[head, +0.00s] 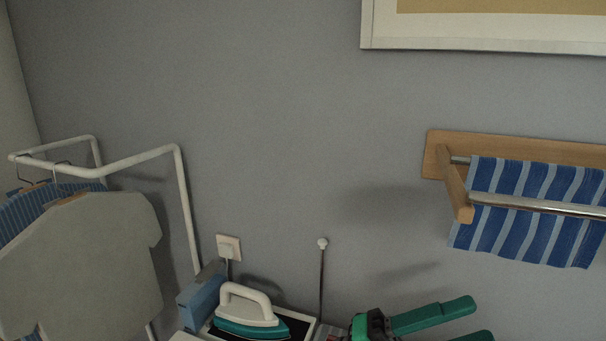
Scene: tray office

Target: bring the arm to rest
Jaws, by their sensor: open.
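My gripper (480,320) shows at the bottom edge of the head view, right of centre. Its two green fingers point to the right and are spread apart, with nothing between them. The lower finger is partly cut off by the bottom edge. The rest of my arm is mostly out of view.
A teal and white iron (247,312) stands left of my gripper, beside a blue box (201,294). A thin rod with a white knob (322,243) rises between iron and gripper. A towel rail (540,206) with a striped towel (520,240) is above right. A clothes rack (184,200) stands left.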

